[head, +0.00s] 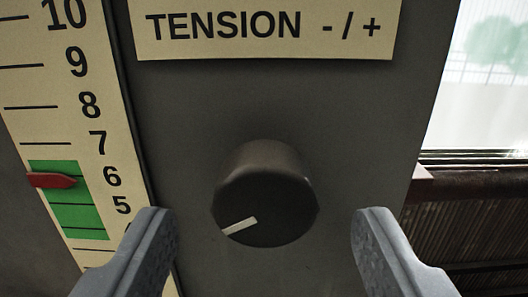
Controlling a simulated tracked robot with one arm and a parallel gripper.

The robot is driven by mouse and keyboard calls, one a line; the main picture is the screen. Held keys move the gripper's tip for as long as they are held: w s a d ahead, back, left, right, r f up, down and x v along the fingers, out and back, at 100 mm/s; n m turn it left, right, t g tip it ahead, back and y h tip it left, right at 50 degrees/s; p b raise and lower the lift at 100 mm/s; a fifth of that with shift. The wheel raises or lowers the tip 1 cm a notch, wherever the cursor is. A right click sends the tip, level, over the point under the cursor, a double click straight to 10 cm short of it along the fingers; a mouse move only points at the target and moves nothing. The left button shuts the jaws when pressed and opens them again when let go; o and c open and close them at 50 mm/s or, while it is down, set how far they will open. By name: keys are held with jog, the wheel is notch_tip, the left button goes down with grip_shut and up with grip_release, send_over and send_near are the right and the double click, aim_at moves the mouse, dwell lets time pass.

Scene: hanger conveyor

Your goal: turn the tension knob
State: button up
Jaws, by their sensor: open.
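The tension knob (268,190) is a round black knob on a dark grey panel. Its white pointer mark (239,226) points to the lower left. My gripper (264,235) is open, with one grey finger at the lower left of the knob and the other at the lower right. Clear gaps show between both fingers and the knob, and nothing is between the fingertips in front of it. A cream label (265,27) reading "TENSION - / +" is above the knob. The scale (62,100) at left has a red pointer (50,180) near 6, at the upper part of a green band (72,218).
The dark panel (345,120) around the knob is flat and bare. Its right edge ends before a bright window (485,90). Below the window are a brownish ledge (470,172) and dark corrugated material (490,225). The lower scale numbers are hidden behind my left finger.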

aim_at(265, 223)
jog(key=shift+w+p, duration=0.5)
jog(key=shift+w, duration=1.55)
jog(key=shift+f, duration=0.1)
jog(key=c, duration=1)
